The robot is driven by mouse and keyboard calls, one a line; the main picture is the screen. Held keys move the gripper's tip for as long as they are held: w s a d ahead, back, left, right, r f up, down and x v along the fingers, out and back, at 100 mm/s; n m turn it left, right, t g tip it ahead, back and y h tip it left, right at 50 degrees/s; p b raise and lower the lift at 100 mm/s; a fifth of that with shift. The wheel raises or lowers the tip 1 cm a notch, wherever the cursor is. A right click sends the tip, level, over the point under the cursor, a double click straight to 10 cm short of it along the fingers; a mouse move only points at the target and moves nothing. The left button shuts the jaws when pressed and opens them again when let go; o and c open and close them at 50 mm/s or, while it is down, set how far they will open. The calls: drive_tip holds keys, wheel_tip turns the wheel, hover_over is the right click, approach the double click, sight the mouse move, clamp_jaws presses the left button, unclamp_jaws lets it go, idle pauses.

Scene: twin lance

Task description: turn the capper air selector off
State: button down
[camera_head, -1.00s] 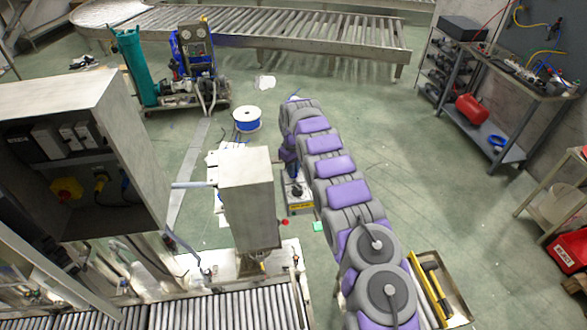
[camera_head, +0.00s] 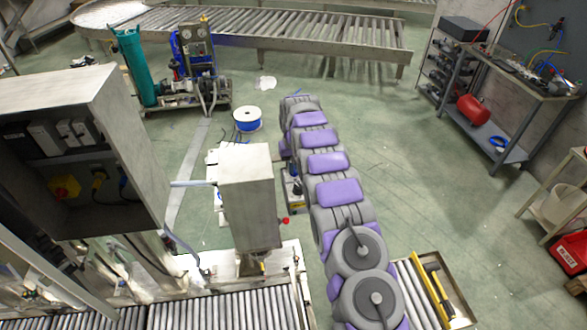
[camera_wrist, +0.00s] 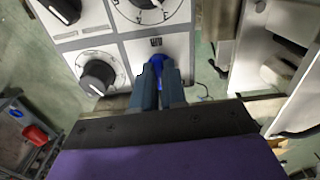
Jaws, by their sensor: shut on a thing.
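In the wrist view, a pale control panel (camera_wrist: 130,55) with grey borders carries several black knobs. One is a pointer knob (camera_wrist: 97,77) on a white dial at lower left, and a larger dial (camera_wrist: 148,8) is at the top. My gripper (camera_wrist: 160,68) is at the panel's lower right cell, below a small dark label (camera_wrist: 156,42). Its fingers are shut on a blue knob (camera_wrist: 156,60), which they mostly hide. The lettering is too small to read, so I cannot confirm which knob is the capper air selector. In the head view my arm hides the gripper.
A steel post box (camera_head: 247,195) stands left of my arm, with a red button (camera_head: 285,220) at its side. A roller conveyor (camera_head: 230,310) runs along the front. The floor right of my arm is clear.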

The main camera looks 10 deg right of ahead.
drive_tip(key=m, duration=0.6)
drive_tip(key=shift+s+a+f+b, duration=0.1)
drive_tip(key=shift+s+f+b, duration=0.05)
drive_tip(key=shift+b, duration=0.25)
drive_tip(key=shift+m, duration=0.3)
drive_tip(key=c, duration=1.3)
unclamp_jaws()
drive_tip(key=shift+s+a, duration=0.1)
drive_tip(key=shift+o, duration=0.6)
wheel_tip(320, 180, up, 18)
drive_tip(key=p, duration=1)
drive_tip(key=shift+w+f, duration=0.25)
drive_tip(key=shift+w, duration=0.1)
drive_tip(key=shift+a, duration=0.1)
